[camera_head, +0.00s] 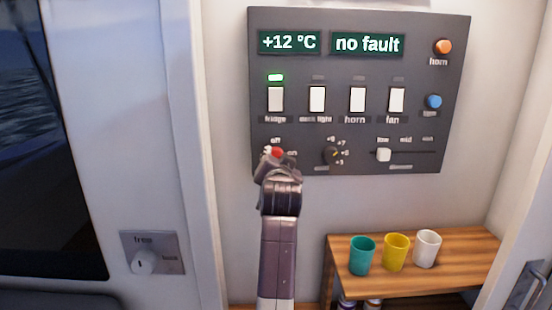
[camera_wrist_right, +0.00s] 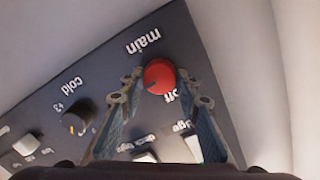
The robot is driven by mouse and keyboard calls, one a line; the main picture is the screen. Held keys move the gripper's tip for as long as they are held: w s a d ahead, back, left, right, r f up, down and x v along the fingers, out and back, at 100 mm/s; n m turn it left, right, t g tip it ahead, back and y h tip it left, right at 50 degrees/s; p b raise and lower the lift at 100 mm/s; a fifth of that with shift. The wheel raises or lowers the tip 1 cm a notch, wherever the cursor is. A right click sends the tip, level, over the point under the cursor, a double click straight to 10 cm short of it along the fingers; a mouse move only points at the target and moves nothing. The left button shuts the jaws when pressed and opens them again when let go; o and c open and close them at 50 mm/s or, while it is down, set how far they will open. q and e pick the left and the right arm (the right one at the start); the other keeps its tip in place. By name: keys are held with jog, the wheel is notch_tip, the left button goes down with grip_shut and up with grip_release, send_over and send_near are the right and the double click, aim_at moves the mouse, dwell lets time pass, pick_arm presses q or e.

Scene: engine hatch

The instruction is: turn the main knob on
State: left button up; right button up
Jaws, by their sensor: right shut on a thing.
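The main knob is red and round and sits at the lower left of the dark control panel. It shows in the right wrist view (camera_wrist_right: 158,76), beside the words "main" and "off", and partly in the head view (camera_head: 277,152). A small dark mark lies on its face; I cannot tell for sure whether it points at off or on. My right gripper (camera_head: 271,160) is at the knob, its two fingers on either side of it in the wrist view (camera_wrist_right: 158,88), shut on it. The gripper hides part of the knob in the head view. My left gripper is not in view.
The control panel (camera_head: 365,75) has several white switches, a small dark dial (camera_head: 333,154), a white slider (camera_head: 384,154), an orange button (camera_head: 442,46) and a blue button (camera_head: 433,101). A green lamp (camera_head: 275,77) glows above the fridge switch. Cups stand on a wooden shelf (camera_head: 470,250) below.

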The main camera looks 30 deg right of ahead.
jog(key=shift+m, duration=0.3)
dwell(0.4)
jog(key=o, duration=1.2)
jog(key=shift+c, duration=0.2)
notch_tip(320, 180, up, 10)
jog(key=shift+r, duration=0.1)
jog(key=shift+f, duration=0.2)
